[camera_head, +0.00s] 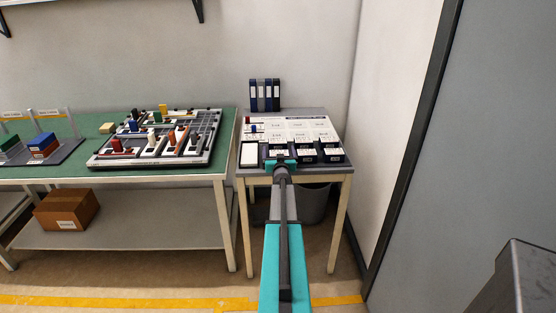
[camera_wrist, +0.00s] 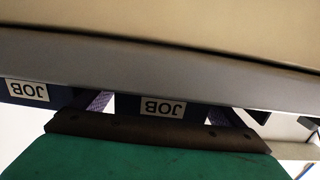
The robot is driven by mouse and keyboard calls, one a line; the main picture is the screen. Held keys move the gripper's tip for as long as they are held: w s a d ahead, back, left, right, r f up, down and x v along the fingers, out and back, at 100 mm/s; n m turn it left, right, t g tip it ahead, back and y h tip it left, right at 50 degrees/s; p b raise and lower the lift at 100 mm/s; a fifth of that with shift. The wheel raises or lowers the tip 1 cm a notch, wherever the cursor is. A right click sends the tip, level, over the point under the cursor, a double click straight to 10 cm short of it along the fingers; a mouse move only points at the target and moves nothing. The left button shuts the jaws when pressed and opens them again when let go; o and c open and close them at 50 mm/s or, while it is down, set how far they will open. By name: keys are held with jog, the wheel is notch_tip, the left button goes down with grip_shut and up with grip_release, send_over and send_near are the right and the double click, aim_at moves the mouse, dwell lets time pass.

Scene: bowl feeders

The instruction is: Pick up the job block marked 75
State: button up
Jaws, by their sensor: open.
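Dark blue job blocks with white labels stand in a row along the front edge of the small table: a left one (camera_head: 277,152), a middle one (camera_head: 305,153) and a right one (camera_head: 331,153). Their numbers are too small to read, so I cannot tell which is marked 75. My gripper (camera_head: 281,163) is open at the front of the left block. Another JOB block (camera_wrist: 28,91) shows at the left.
A green-topped bench (camera_head: 75,178) stands left. A grey bin (camera_head: 314,204) is under the small table.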

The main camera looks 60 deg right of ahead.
jog(key=c, duration=1.2)
jog(key=shift+c, duration=0.2)
jog(key=shift+r, duration=0.1)
jog(key=shift+r, duration=0.8)
jog(key=shift+s+a+r+b, duration=0.15)
jog(key=shift+r+b, duration=0.2)
jog(key=shift+r, duration=0.6)
jog(key=b+v, duration=0.2)
jog(key=v, duration=1.3)
jog(key=shift+w+a+r, duration=0.2)
jog(key=shift+w+a, duration=0.05)
jog(key=shift+a, duration=0.25)
